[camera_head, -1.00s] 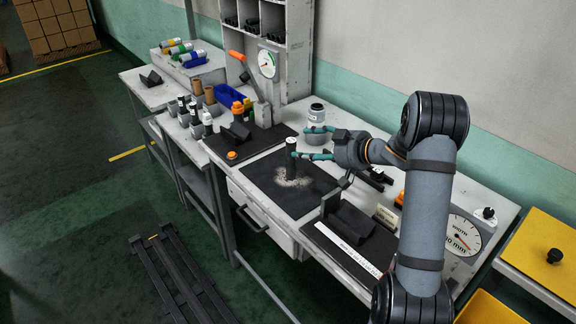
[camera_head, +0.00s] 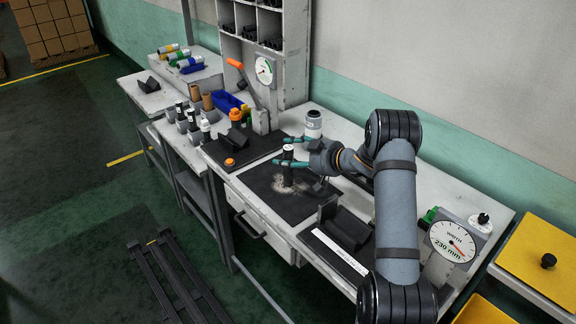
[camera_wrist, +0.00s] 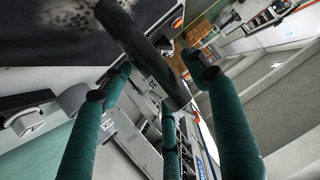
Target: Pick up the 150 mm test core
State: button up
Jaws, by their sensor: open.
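A dark upright core (camera_head: 288,170) with a pale top stands on the black mat (camera_head: 262,190), beside a dusty grey patch; I take it to be the 150 mm test core, but no size is readable on it. My gripper (camera_head: 291,152) is open, its teal fingers at the core's upper part. In the wrist view the dark core (camera_wrist: 150,50) slants between the spread fingers of my gripper (camera_wrist: 155,78). I see no clear grip on it, and cannot tell whether any finger touches it.
A black cradle (camera_head: 345,228) lies to the front right, near the width dial (camera_head: 453,243) reading 230 mm. A lever fixture (camera_head: 232,148) and several upright cores (camera_head: 185,118) stand left.

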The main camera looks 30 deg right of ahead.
jog(key=c, duration=0.3)
jog(key=c, duration=1)
jog(key=shift+r, duration=0.1)
